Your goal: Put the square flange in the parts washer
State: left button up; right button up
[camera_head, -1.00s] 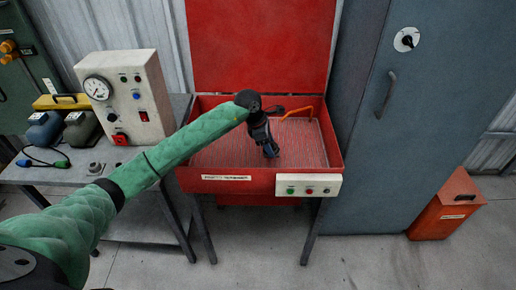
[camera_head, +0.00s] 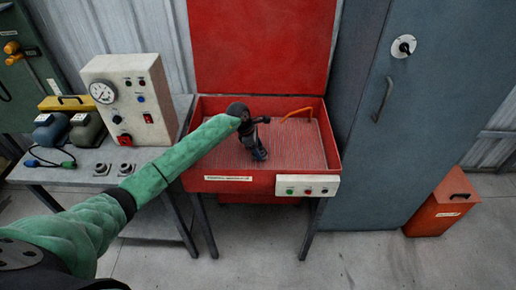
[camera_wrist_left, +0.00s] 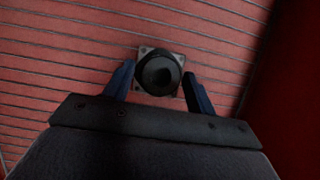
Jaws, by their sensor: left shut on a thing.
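The parts washer (camera_head: 225,187) is a red tub on legs with a ribbed red floor; its lid (camera_head: 258,50) stands open behind it. My left gripper (camera_head: 260,154) points down inside the tub outline, over the ribbed floor. In the left wrist view its two blue fingers (camera_wrist_left: 158,80) are shut on the square flange (camera_wrist_left: 145,52), a grey square plate with a dark round hub. The ribbed floor lies behind the flange; I cannot tell whether they touch. In the head view the flange is too small and dark to make out. My right gripper is not in view.
Two small grey fittings (camera_head: 125,169) stand on the grey bench (camera_head: 70,178) at left, near a gauge box (camera_head: 128,100). An orange hose (camera_head: 297,113) curves at the tub's back right. A grey cabinet (camera_head: 420,120) and a red bin (camera_head: 440,207) stand to the right.

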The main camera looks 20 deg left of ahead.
pick_arm(q)
jog(key=shift+f, duration=0.45)
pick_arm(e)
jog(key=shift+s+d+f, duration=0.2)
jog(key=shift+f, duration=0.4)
pick_arm(q)
jog(key=shift+f, duration=0.15)
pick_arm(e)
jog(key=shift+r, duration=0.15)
pick_arm(q)
jog(key=o, duration=1.2)
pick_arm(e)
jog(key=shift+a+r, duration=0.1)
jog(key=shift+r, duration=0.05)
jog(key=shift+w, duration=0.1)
